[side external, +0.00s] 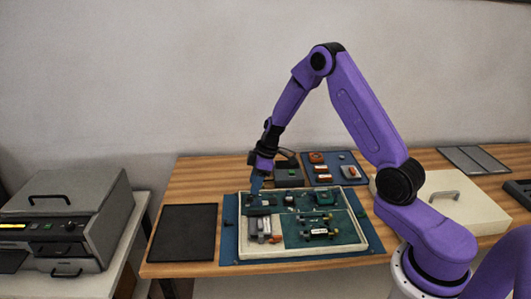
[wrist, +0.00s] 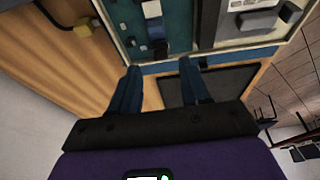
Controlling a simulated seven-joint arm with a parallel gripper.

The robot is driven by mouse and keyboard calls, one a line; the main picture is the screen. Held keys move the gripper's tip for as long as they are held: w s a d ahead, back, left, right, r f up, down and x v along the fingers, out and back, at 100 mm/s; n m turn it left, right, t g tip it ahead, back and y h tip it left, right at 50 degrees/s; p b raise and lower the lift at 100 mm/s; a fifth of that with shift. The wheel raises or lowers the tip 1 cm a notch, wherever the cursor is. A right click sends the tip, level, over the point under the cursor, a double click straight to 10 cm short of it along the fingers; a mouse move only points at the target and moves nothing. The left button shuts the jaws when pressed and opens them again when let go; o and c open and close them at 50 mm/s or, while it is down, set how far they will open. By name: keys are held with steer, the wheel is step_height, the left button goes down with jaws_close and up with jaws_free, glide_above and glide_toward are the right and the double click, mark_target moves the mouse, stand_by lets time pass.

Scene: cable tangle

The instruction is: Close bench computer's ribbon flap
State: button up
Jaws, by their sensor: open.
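The bench computer appears as a cream-framed open tray (side external: 300,251) with green and blue-grey boards, lying on a blue mat (side external: 375,240). Small dark, green and white parts sit on its boards. I cannot make out which small part is the ribbon flap. My gripper (side external: 257,187) is over the tray's back left corner, pointing down. In the wrist view my gripper (wrist: 160,67) has its two blue fingers spread apart with nothing between them. The tray's cream edge (wrist: 165,65) passes just beyond the fingertips. Whether the fingers touch anything is unclear.
A black mat (side external: 182,233) lies left of the tray. Behind it are a dark grey box (side external: 288,177) and a blue mat with small parts (side external: 334,158). A cream case (side external: 460,205) stands right. A grey machine (side external: 75,215) stands on a separate left table.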

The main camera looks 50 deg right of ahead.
steer(key=v, duration=1.2)
steer(key=shift+r, duration=0.35)
steer(key=g+h, duration=0.2)
glide_above(248, 197)
step_height(248, 197, down, 17)
steer(key=shift+w+d+r, duration=0.1)
steer(key=shift+w, duration=0.05)
jaws_close()
